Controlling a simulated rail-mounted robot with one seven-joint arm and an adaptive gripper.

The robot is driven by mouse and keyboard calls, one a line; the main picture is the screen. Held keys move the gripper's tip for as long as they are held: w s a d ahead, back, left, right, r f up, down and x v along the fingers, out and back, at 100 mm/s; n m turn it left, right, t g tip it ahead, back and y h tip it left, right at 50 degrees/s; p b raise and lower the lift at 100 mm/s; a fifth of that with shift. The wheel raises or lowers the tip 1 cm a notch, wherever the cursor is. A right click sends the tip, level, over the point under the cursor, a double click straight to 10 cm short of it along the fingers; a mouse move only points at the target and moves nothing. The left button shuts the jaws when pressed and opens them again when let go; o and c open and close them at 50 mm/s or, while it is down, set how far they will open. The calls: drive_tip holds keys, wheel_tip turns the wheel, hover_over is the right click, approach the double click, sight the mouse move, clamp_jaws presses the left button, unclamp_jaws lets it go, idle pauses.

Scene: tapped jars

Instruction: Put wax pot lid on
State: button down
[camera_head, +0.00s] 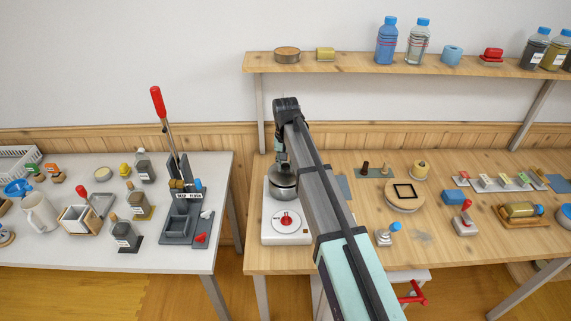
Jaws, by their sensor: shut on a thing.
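The wax pot (283,188) is a round dark metal pot at the back of a white heater base (273,238) with a red and white dial. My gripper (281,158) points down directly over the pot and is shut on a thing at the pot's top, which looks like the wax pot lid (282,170). The lid is small here and partly hidden by my gripper and arm. I cannot tell whether it rests fully on the rim or is just above it.
A grey lever press (180,215) with a red-tipped handle stands left, on a white table across a gap. A round wooden board (404,196), a blue-topped stamp (388,232) and other tools lie right. A wooden shelf (370,62) with bottles hangs behind.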

drive_tip(key=shift+f, duration=0.9)
drive_tip(key=c, duration=0.8)
unclamp_jaws()
drive_tip(key=shift+r, duration=0.1)
wheel_tip(320, 180, up, 12)
